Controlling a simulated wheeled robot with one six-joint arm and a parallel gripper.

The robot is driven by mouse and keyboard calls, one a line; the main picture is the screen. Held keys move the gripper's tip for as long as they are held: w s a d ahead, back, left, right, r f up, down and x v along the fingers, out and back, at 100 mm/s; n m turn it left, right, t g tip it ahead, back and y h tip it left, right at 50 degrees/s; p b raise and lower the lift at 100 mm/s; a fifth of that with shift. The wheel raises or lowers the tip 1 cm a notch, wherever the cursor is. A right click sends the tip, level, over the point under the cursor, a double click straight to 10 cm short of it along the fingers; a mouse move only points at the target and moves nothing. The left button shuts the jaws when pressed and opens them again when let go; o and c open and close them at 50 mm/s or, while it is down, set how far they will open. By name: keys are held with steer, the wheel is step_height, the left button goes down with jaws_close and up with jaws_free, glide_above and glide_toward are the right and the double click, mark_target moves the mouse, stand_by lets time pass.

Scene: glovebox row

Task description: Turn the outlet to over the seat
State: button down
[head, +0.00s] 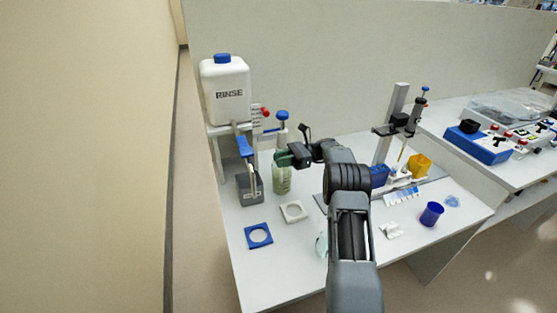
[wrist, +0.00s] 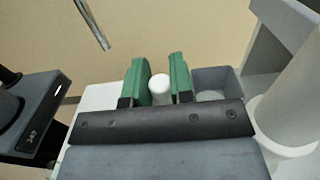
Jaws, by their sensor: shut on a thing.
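A rinse station stands at the left of the bench in the head view, with a blue arm (head: 245,147) and a thin metal tube (head: 253,180) that look like the outlet. The tube hangs down to a grey box (head: 246,193). The box also shows right of my fingers in the wrist view (wrist: 212,80). A white square ring (head: 294,212) and a blue one (head: 259,236) lie in front; I cannot tell which is the seat. My gripper (head: 290,157) is shut on a white round piece (wrist: 160,88), above a pale green vessel (head: 281,181). My arm hides some bench.
A white RINSE bottle (head: 226,90) stands on a raised shelf behind the outlet. A blue knob (head: 282,116) is close behind my gripper. To the right are a dosing stand (head: 392,115), a yellow cup (head: 420,164) and a blue cup (head: 432,213).

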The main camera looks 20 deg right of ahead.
steer(key=shift+r, duration=0.15)
steer(key=c, duration=1)
jaws_free()
steer(key=shift+r, duration=0.15)
step_height(320, 180, up, 2)
steer(key=shift+r, duration=0.2)
steer(key=s+r, duration=0.3)
steer(key=s, duration=0.1)
steer(key=s+r, duration=0.3)
steer(key=s, duration=0.2)
steer(key=s+a+r, duration=0.1)
steer(key=s+r, duration=0.3)
steer(key=s, duration=0.1)
steer(key=shift+a, duration=0.1)
